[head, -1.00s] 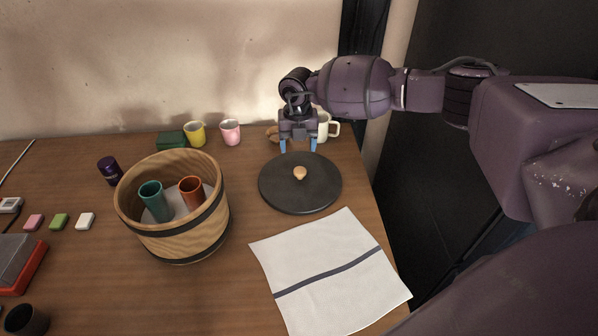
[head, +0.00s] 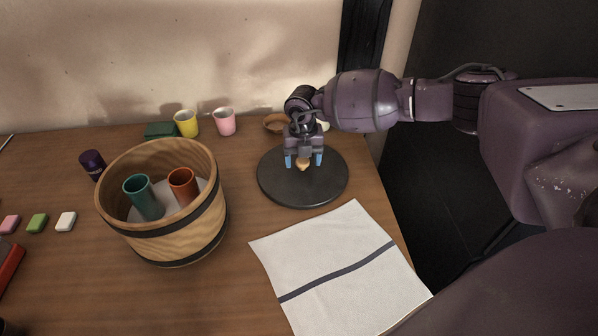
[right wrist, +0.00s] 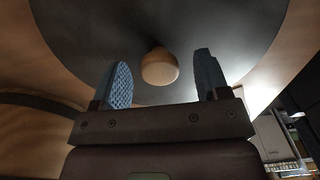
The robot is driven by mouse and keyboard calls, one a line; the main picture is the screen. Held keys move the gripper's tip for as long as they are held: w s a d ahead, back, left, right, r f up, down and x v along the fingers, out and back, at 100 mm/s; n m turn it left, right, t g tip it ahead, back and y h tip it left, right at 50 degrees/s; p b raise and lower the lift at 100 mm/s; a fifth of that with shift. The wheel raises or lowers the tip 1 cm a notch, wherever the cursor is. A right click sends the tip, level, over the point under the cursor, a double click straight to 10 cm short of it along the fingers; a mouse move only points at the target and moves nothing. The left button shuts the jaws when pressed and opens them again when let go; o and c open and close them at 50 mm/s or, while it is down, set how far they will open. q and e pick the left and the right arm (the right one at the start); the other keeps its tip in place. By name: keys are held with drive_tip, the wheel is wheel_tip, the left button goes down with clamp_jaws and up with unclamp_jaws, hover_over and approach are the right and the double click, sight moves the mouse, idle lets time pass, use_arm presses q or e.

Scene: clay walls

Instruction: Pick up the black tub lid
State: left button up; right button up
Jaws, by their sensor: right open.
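The black tub lid (head: 303,190) is a dark round disc lying flat on the wooden table, with a small light wooden knob (head: 304,167) at its middle. My right gripper (head: 304,160) is over the lid with its blue fingers apart, one on each side of the knob. In the right wrist view the knob (right wrist: 159,67) shows between the two open fingers, with a gap on both sides, and the lid (right wrist: 210,25) fills the area behind it. My left gripper is not in view.
A wooden tub (head: 165,245) holding a teal cup (head: 143,197) and an orange cup (head: 183,186) stands left of the lid. A white cloth (head: 340,262) lies in front. A yellow cup (head: 186,124), pink cup (head: 224,122) and brown bowl (head: 273,123) stand behind.

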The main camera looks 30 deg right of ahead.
drive_tip(key=shift+f, duration=0.65)
drive_tip(key=shift+r, duration=0.3)
drive_tip(key=shift+c, duration=0.3)
drive_tip(key=c, duration=1)
